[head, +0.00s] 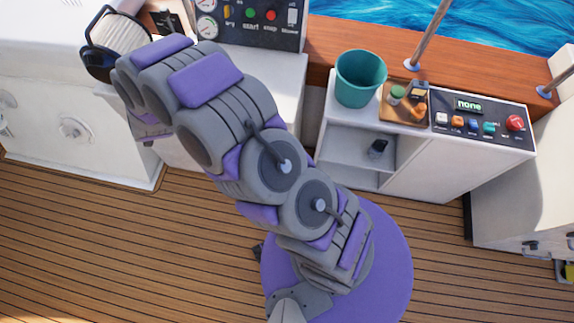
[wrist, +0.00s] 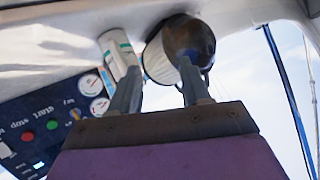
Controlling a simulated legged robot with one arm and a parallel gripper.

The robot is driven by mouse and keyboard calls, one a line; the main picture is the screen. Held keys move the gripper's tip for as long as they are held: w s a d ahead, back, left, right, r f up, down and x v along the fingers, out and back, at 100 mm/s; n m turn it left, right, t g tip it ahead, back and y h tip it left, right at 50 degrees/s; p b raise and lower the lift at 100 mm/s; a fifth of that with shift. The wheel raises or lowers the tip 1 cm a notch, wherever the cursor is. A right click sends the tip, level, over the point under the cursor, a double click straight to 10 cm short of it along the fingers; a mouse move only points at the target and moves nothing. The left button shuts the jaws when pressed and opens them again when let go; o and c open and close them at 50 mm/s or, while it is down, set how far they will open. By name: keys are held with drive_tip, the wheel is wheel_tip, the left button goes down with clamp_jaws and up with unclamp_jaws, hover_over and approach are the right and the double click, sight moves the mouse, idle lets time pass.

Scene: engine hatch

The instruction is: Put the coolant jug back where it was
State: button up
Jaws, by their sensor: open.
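I cannot identify the coolant jug with certainty in either view. My gripper (wrist: 158,72) is open, with its two grey fingers apart and pointing at a white cylinder with a green stripe (wrist: 116,52) and a dark rounded part on a pale ribbed body (wrist: 183,42). Nothing is clearly held between the fingers, and I cannot tell whether they touch either thing. In the head view the ribbed white body (head: 122,34) with its dark rim is at the upper left, beside the end of my arm. My fingers are hidden there.
A gauge and button panel (head: 262,33) stands behind my arm. A teal bucket (head: 360,80) and a wooden tray (head: 392,112) with small items top the white shelf unit (head: 420,160). The wooden deck (head: 90,235) is clear at left.

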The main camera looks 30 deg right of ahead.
drive_tip(key=s+d+r+n+g+y, duration=0.1)
drive_tip(key=s+d+r+g, duration=0.25)
drive_tip(key=s+r, duration=0.4)
drive_tip(key=s+d+r+n+g+y, duration=0.1)
drive_tip(key=s+d+r+n+g, duration=0.15)
drive_tip(key=s+d+r, duration=0.45)
drive_tip(key=s+d+r+g+h, duration=0.1)
drive_tip(key=s+d+g, duration=0.1)
drive_tip(key=s+d, duration=0.4)
drive_tip(key=s+d+r+m+g+h, duration=0.1)
drive_tip(key=s+d, duration=0.4)
drive_tip(key=s, duration=1.2)
drive_tip(key=s+d+r+g+h, duration=0.1)
drive_tip(key=s+d+r+g, duration=0.2)
drive_tip(key=s+d, duration=0.3)
drive_tip(key=s+g, duration=0.1)
drive_tip(key=s, duration=0.4)
drive_tip(key=shift+s+d+h, duration=0.2)
drive_tip(key=shift+d+h, duration=0.1)
drive_tip(key=shift+h, duration=0.1)
drive_tip(key=shift+a, duration=0.1)
